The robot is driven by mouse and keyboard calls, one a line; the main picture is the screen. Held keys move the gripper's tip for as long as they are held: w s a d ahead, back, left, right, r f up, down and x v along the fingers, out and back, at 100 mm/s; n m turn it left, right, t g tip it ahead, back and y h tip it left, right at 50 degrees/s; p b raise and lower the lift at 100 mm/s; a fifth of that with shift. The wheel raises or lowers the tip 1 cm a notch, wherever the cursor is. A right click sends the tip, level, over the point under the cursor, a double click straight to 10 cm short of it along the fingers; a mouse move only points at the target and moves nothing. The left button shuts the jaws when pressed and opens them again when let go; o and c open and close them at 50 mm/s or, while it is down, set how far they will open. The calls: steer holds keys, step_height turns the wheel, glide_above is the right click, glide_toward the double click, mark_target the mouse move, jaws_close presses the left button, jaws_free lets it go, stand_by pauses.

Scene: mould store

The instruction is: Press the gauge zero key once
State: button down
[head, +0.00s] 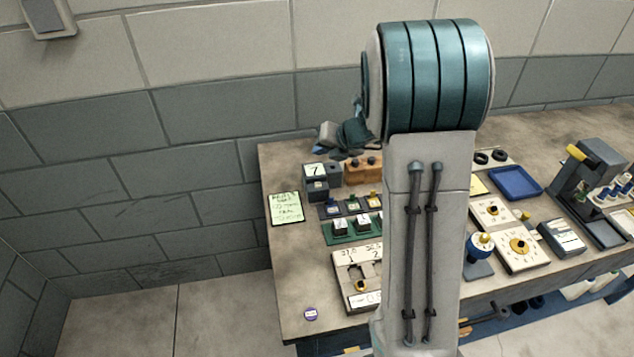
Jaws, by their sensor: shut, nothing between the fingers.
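My gripper (344,140) shows small at the far left part of the bench, left of my upright arm link, which hides part of it. It looks shut and empty. It is close to a dark grey box with a white panel marked 7 (316,170); whether it touches anything cannot be told. A smaller dark block with a pale top (317,188) sits in front of that box. I cannot tell for sure which part is the gauge zero key; no label for it is readable.
The bench (292,265) carries a green note card (286,207), an orange block (362,172), a green tray of blocks (338,238), a slotted board (350,290), dial plates (520,262) and a blue tray (515,183). The front left corner is mostly clear, with a purple disc (310,314).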

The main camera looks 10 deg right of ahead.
steer(key=b, duration=0.8)
glide_above(318, 185)
steer(key=shift+s+d+f, duration=0.1)
steer(key=shift+d+f, duration=0.05)
steer(key=shift+f, duration=1.1)
steer(key=shift+s+d+f, duration=0.1)
steer(key=shift+f, duration=1.2)
steer(key=shift+s+d+f, duration=0.1)
steer(key=shift+d+f, duration=0.05)
steer(key=shift+f, duration=1.75)
steer(key=shift+f+b, duration=0.4)
steer(key=shift+b, duration=0.05)
steer(key=shift+f+b, duration=0.3)
steer(key=shift+f, duration=0.2)
steer(key=shift+r, duration=0.15)
steer(key=shift+r+p, duration=0.75)
steer(key=shift+p, duration=0.15)
